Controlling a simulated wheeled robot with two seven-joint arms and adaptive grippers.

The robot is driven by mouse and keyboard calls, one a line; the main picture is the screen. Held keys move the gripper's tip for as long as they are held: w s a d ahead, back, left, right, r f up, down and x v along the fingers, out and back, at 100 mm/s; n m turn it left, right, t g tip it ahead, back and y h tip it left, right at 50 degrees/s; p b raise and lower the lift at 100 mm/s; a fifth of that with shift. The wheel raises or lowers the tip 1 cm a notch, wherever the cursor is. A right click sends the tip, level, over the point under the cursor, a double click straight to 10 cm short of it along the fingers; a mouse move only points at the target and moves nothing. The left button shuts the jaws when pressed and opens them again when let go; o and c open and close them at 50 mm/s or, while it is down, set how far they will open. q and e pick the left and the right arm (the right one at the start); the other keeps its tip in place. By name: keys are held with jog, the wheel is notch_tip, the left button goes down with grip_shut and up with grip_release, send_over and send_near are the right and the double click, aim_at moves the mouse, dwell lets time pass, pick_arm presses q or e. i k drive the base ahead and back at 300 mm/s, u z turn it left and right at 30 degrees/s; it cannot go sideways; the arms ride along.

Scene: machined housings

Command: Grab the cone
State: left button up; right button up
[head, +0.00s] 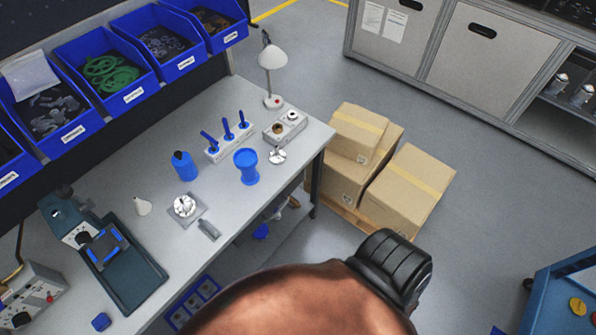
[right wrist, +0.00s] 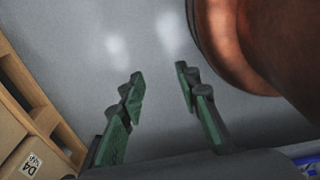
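My left gripper is in neither view. The right wrist view does not show the cone.
A blue bottle (head: 184,166), a blue cup (head: 246,167), a tool rack (head: 216,153) and a lamp (head: 272,62) stand on the bench. Blue bins (head: 130,97) line its back. Cardboard boxes (head: 408,190) stand on a pallet right of the bench. A copper-coloured arm link of mine fills the bottom middle.

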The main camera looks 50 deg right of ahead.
aim_at(277, 156)
jog(key=u, duration=0.05)
jog(key=k, duration=0.4)
jog(key=z, duration=0.8)
jog(key=i, duration=0.85)
jog(key=z, duration=0.6)
